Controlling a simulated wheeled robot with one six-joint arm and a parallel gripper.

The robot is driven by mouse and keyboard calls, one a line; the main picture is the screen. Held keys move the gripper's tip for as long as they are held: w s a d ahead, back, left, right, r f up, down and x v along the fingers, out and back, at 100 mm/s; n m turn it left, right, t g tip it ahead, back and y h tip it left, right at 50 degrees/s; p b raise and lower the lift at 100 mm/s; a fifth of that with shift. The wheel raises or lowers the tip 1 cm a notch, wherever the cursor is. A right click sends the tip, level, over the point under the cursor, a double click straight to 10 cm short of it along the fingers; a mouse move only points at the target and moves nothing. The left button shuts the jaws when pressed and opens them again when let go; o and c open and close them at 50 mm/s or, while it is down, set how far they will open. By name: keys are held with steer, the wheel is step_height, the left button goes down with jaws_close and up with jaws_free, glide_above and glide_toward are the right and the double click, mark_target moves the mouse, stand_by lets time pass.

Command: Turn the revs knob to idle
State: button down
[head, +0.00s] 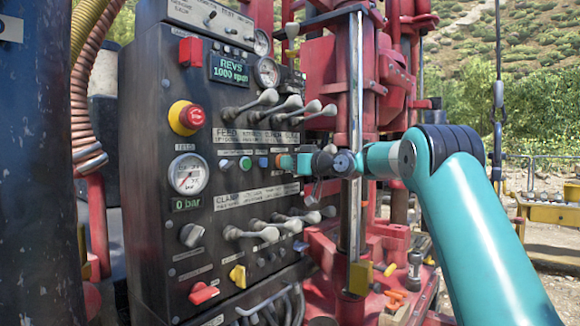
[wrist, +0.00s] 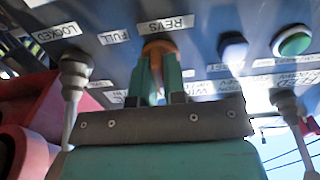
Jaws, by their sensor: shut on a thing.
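The revs knob (wrist: 158,46) is orange-brown and sits on the dark control panel under a white REVS label (wrist: 165,26) in the wrist view. A FULL label (wrist: 114,37) is beside it. No idle mark is readable. My gripper (wrist: 160,66) has its green fingers on the two sides of the knob, shut on it. In the head view my gripper (head: 288,161) reaches the panel's right edge, and it mostly hides the knob. The panel display (head: 229,70) reads REVS 1000 rpm.
Levers (head: 275,108) stick out above my gripper and more levers (head: 275,228) below it. A green button (head: 245,163) and a blue one (head: 263,162) are close to the knob. A red emergency stop (head: 187,118) is further left. A shiny vertical rod (head: 355,90) stands close to my arm.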

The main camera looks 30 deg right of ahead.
steer(key=c, duration=1.2)
jaws_free()
steer(key=b+v, duration=0.6)
steer(key=v, duration=1.1)
steer(key=shift+s+d, duration=0.1)
steer(key=shift+s, duration=0.1)
